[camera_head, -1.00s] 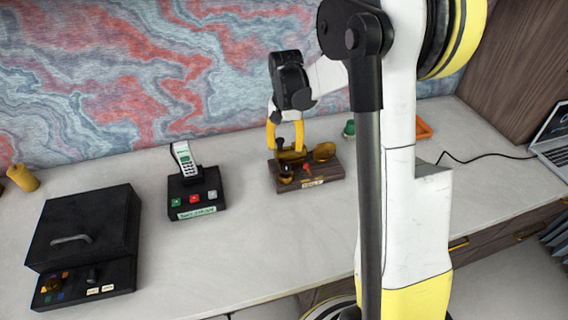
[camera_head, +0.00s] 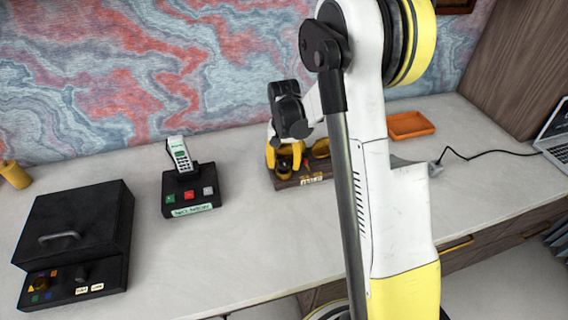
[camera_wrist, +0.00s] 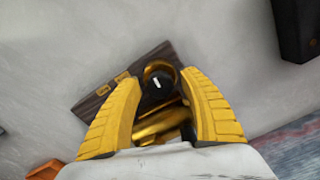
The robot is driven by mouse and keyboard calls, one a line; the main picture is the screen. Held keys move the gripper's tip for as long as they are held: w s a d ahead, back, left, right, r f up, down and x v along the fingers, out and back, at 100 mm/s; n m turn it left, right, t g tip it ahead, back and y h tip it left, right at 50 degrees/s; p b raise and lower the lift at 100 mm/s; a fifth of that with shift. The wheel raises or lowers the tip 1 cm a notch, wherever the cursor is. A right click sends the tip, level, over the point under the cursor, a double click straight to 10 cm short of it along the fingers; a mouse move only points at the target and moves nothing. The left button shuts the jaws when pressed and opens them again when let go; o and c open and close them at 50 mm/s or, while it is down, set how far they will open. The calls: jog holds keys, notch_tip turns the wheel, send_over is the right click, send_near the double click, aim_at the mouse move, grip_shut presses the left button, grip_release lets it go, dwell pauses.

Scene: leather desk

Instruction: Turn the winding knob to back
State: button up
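A device with a wooden base (camera_head: 316,173) and gold parts stands on the desk, partly hidden by my gripper (camera_head: 284,156). In the wrist view, its wooden base (camera_wrist: 97,101) carries a dark round knob (camera_wrist: 157,84) with a white mark, which I take for the winding knob. A gold ring-like part (camera_wrist: 160,67) is beside the knob. My gripper (camera_wrist: 159,79) is open, its yellow fingers on either side of the knob. A gap shows between the fingers and the knob. I cannot tell whether either finger touches the device.
A black box (camera_head: 72,222) with a handle and small controls is farther left. An orange tray (camera_head: 411,125) lies at the right. Clear desk separates the box and the phone stand.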

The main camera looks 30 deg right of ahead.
aim_at(284, 162)
grip_shut()
jog(key=shift+n, duration=0.8)
jog(key=shift+o, duration=1.2)
grip_release()
notch_tip(284, 162, up, 12)
jog(key=shift+r, duration=0.1)
